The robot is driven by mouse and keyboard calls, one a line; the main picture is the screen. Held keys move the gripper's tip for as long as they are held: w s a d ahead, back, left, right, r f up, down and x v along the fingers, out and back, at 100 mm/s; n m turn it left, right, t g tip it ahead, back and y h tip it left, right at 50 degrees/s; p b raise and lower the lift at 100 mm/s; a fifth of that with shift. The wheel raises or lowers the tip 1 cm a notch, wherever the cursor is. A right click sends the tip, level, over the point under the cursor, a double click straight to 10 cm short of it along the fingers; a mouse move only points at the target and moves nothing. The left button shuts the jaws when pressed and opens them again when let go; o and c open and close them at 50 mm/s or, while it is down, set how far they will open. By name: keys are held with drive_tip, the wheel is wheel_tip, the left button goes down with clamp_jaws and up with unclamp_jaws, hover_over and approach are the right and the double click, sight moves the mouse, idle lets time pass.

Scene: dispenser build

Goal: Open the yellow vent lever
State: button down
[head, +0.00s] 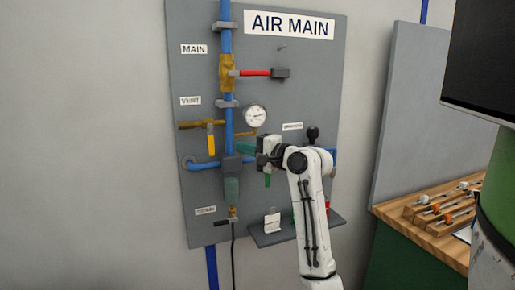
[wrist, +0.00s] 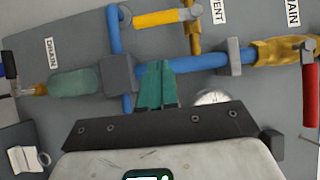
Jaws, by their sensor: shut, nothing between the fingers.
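The yellow vent lever (head: 211,139) hangs straight down from the brass vent valve (head: 190,125) on the left of the grey panel, across the line of the brass branch pipe. In the wrist view the yellow lever (wrist: 160,19) lies near the top edge, its grey pivot end at the right. My gripper (head: 243,148) is to the right of the lever and slightly lower, apart from it. In the wrist view its teal fingers (wrist: 157,75) are shut together and empty, pointing at the blue pipe below the lever.
Above are the red main lever (head: 255,73) and the AIR MAIN sign (head: 289,24). The pressure gauge (head: 255,115) is just above my gripper. The teal filter bowl (head: 232,191) hangs below left. A small shelf (head: 295,231) juts out lower right. Left of the lever is clear.

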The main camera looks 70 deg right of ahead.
sight(210, 140)
drive_tip(key=w, duration=0.2)
drive_tip(key=w+a+p, duration=0.1)
drive_tip(key=w, duration=0.2)
drive_tip(key=shift+w+a+p, duration=0.2)
drive_tip(key=shift+w+p, duration=0.1)
drive_tip(key=shift+w, duration=0.05)
drive_tip(key=shift+w+f, duration=0.1)
drive_tip(key=shift+m, duration=0.3)
